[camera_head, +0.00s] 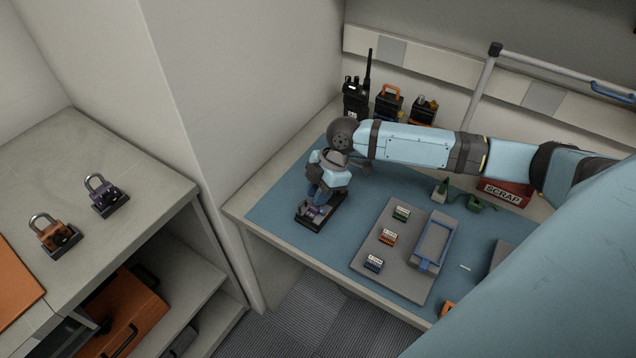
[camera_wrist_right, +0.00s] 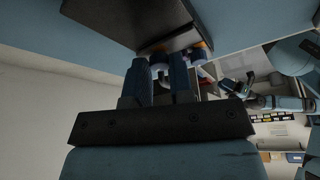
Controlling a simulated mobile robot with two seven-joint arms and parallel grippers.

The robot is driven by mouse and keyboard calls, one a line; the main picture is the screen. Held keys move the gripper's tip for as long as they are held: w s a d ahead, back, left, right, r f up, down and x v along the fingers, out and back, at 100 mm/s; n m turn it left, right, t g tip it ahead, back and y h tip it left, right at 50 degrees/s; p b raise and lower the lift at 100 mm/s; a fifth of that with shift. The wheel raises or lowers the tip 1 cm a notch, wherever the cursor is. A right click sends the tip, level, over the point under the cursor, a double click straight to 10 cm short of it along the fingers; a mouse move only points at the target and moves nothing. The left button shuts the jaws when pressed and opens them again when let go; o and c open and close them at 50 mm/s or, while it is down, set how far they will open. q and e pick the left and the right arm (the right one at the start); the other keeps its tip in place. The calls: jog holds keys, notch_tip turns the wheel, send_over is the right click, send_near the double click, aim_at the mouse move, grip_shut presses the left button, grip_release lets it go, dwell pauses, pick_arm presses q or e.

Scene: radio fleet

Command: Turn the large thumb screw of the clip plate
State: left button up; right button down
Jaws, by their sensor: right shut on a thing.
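The clip plate (camera_head: 335,218) lies on the blue mat near the bench's left end, a dark flat plate with purple and pale parts on top. My right gripper (camera_head: 314,206) comes down over it, fingers pointing at the plate. In the right wrist view the two fingers (camera_wrist_right: 165,72) are close together at small round parts beside a dark block (camera_wrist_right: 130,22). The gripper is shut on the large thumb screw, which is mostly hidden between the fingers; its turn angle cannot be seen.
A grey tray (camera_head: 372,278) with small labelled connectors and a blue-edged holder (camera_head: 432,240) is right of the clip plate. Radios (camera_head: 356,98) stand at the back wall. A red SCRAP bin (camera_head: 506,192) is at the back right. Padlocks (camera_head: 55,234) sit on the left counter.

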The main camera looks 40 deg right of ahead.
jog(key=m+p, duration=0.2)
jog(key=shift+s+r+t+p, duration=0.1)
jog(key=shift+r+t+p, duration=0.15)
jog(key=shift+t+p, duration=0.15)
jog(key=shift+m+p, duration=0.5)
jog(key=shift+f, duration=0.1)
jog(key=shift+f+m+t+p, duration=0.1)
jog(key=shift+m+t+p, duration=0.2)
jog(key=c, duration=1.3)
grip_release()
jog(key=shift+h, duration=0.3)
jog(key=shift+o, duration=0.2)
jog(key=v, duration=1.3)
jog(key=shift+r, duration=0.3)
